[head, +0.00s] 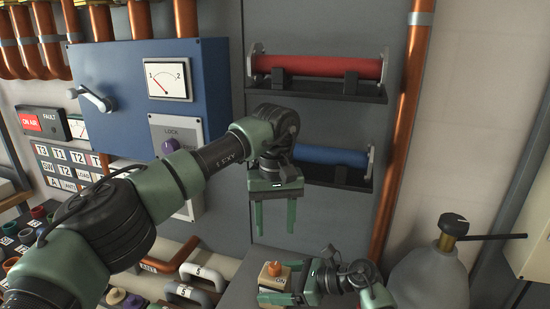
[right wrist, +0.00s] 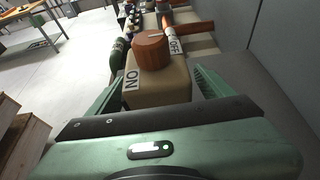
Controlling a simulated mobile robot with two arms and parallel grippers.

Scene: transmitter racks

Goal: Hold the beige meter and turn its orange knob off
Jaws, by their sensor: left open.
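The beige meter (head: 267,281) stands low in the middle of the head view, its orange knob (head: 274,267) on top. In the right wrist view the meter (right wrist: 160,88) sits between my right fingers, with the knob (right wrist: 153,50) uncovered. An ON label is on its near side and an OFF label farther round. My right gripper (head: 283,289) is shut on the meter, a finger along each side; it also shows in the right wrist view (right wrist: 160,85). My left gripper (head: 275,231) is open and empty, above the meter, its fingers pointing down, apart from the knob.
A blue box (head: 215,85) with a gauge and lever is at the upper left. Red (head: 320,67) and blue (head: 335,157) cylinders sit on wall shelves. Grey handles (head: 203,274) lie left of the meter. A grey flask (head: 430,278) stands at the right, past a copper pipe (head: 398,130).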

